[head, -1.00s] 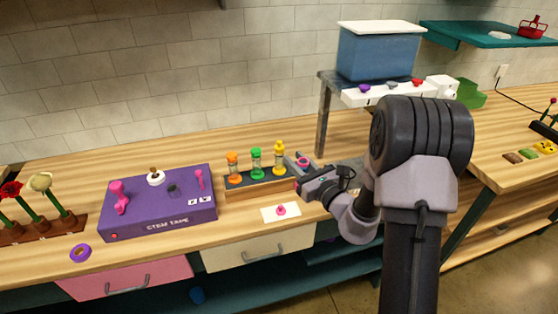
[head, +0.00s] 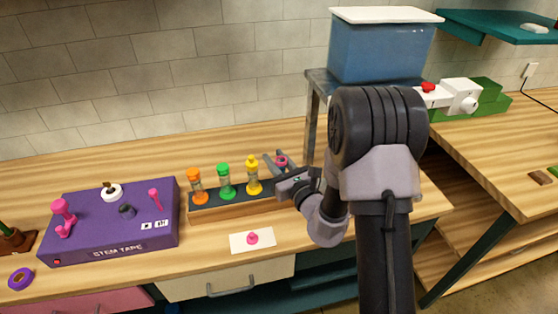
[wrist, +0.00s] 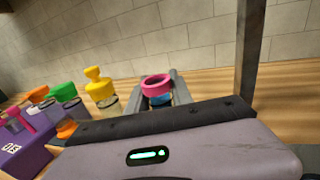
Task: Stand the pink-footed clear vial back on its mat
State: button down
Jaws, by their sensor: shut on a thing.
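My gripper (head: 275,163) is shut on a clear vial with a pink ring (head: 281,161), just right of the yellow-topped vial. In the wrist view the pink ring (wrist: 157,81) is at the upper end, with bluish clear glass below it between the grey fingers. The vial's lower end is hidden by my gripper, so I cannot tell whether it touches anything.
A dark-topped wooden rack (head: 207,209) holds orange (head: 198,187), green (head: 225,181) and yellow (head: 253,175) vials left of my gripper. A purple stem tape box (head: 95,225) is further left. A grey stand (head: 314,125) carrying a blue bin (head: 380,50) rises behind right.

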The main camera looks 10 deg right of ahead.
jog(key=shift+a, duration=0.25)
jog(key=c, duration=1.6)
grip_release()
jog(key=shift+d+f, duration=0.1)
jog(key=shift+f, duration=0.1)
jog(key=o, duration=0.5)
jog(key=shift+r, duration=0.1)
jog(key=shift+r, duration=0.1)
